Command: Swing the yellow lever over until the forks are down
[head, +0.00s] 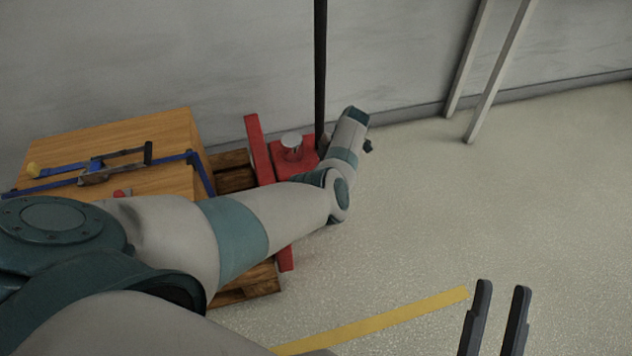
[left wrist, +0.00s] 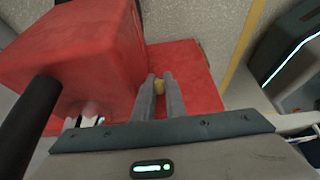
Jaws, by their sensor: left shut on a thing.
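The yellow lever (left wrist: 159,87) shows as a small yellow end between the fingers of my left gripper (left wrist: 159,82) in the left wrist view. The gripper is shut on it, close to the red body (left wrist: 75,50) of the pallet truck. In the head view the red truck (head: 295,172) stands by the wall with its black handle (head: 320,70) upright. My left arm hides the lever and most of my left gripper there. The forks are not clearly visible, so their height cannot be told. My right gripper (head: 495,315) is open and empty at the lower right, above the floor.
Pale beams (head: 490,85) stand against the wall. A yellow stripe (head: 375,322) marks the floor. The floor at the right is clear.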

